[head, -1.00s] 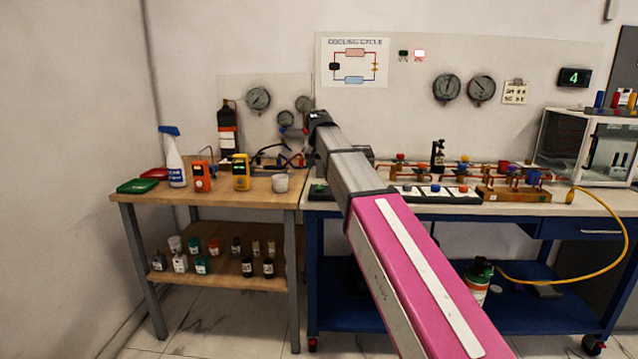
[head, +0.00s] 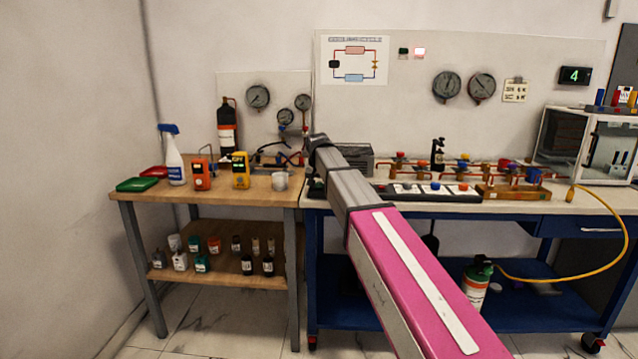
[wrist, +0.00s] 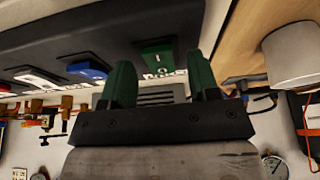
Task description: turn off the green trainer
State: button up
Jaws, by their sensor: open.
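The trainer is a bench with a blue frame (head: 313,270); a black switch panel (head: 430,197) lies along its front edge. In the wrist view a green rocker switch (wrist: 158,55), marked with a white line, sits on the dark panel, with a partly hidden white label beside it. My gripper (wrist: 161,75) is open and empty, its two green fingers on either side of the rocker in the picture. I cannot tell whether they touch the panel. Blue (wrist: 88,70) and white (wrist: 38,79) switches sit farther left. In the head view my arm hides much of the panel's left end.
A wooden table (head: 240,199) adjoins on the left, with a white cup (head: 280,181) close to the gripper. Copper pipes with coloured valves (head: 462,165) stand behind the panel. On the wall are a dark green lamp (head: 403,52) and a lit red lamp (head: 420,52).

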aim_at(319, 187)
jog(key=c, duration=0.9)
jog(key=shift+w+g, duration=0.4)
jog(key=shift+g, duration=1.2)
jog(key=o, duration=0.9)
notch_tip(319, 187, up, 11)
jog(key=s, duration=0.1)
jog(key=shift+s, duration=0.3)
